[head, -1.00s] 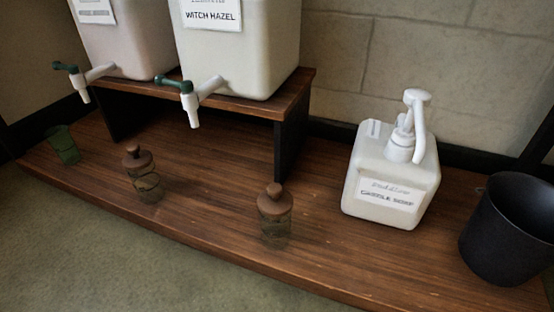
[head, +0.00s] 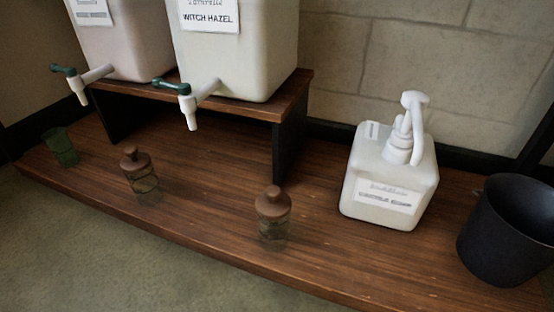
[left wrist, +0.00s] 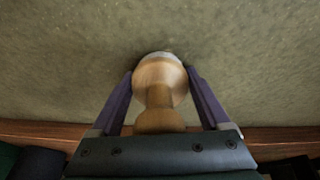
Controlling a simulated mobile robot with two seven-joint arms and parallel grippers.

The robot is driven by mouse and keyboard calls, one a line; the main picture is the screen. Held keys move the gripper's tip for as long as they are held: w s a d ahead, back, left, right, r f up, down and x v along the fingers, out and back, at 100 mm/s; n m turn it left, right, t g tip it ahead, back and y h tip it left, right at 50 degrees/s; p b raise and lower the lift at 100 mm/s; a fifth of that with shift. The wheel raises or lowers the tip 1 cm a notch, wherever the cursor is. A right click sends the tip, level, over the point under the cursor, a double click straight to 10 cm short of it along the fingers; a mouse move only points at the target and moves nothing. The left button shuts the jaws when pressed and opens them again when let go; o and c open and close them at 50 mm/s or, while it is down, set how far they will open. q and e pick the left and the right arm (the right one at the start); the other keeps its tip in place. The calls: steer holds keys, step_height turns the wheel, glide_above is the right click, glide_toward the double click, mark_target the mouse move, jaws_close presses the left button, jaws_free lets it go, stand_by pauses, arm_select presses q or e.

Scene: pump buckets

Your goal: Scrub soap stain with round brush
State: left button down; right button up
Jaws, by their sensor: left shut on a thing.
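My left gripper (left wrist: 160,76) is shut on a round wooden brush (left wrist: 158,95) in the left wrist view. Its purple fingers lie on both sides of the round head, and the knobbed handle points back toward the palm. A pale rim, perhaps bristles, shows at the far side of the head, over a mottled grey-green surface (left wrist: 60,60). I cannot tell whether the brush touches that surface. No soap stain can be made out in either view. Neither gripper shows in the head view, and my right gripper is in no view.
The head view shows a wooden shelf (head: 330,265) with a white pump jug (head: 385,200), a dark bucket (head: 505,245), two corked bottles (head: 273,213) (head: 140,172) and a green cup (head: 60,148). Two tapped dispensers (head: 240,60) (head: 120,45) stand on a riser. Open green-grey floor (head: 70,240) lies in front.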

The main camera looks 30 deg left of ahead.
arm_select(q)
steer(key=shift+w+a+f, duration=0.1)
steer(key=shift+w+f, duration=0.05)
steer(key=shift+w, duration=0.35)
steer(key=shift+w+a, duration=0.15)
steer(key=shift+w, duration=0.2)
steer(key=shift+w+a, duration=0.2)
steer(key=shift+w, duration=0.65)
steer(key=shift+w+a, duration=0.15)
steer(key=shift+w, duration=0.65)
steer(key=shift+w+a, duration=0.2)
steer(key=shift+w, duration=0.65)
steer(key=shift+s, duration=0.1)
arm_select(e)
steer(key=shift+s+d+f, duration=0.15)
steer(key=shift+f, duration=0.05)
arm_select(q)
steer(key=shift+s, duration=0.1)
steer(key=shift+r+p, duration=0.4)
steer(key=shift+r, duration=0.3)
step_height(320, 180, up, 5)
steer(key=p, duration=0.5)
steer(key=shift+f, duration=0.1)
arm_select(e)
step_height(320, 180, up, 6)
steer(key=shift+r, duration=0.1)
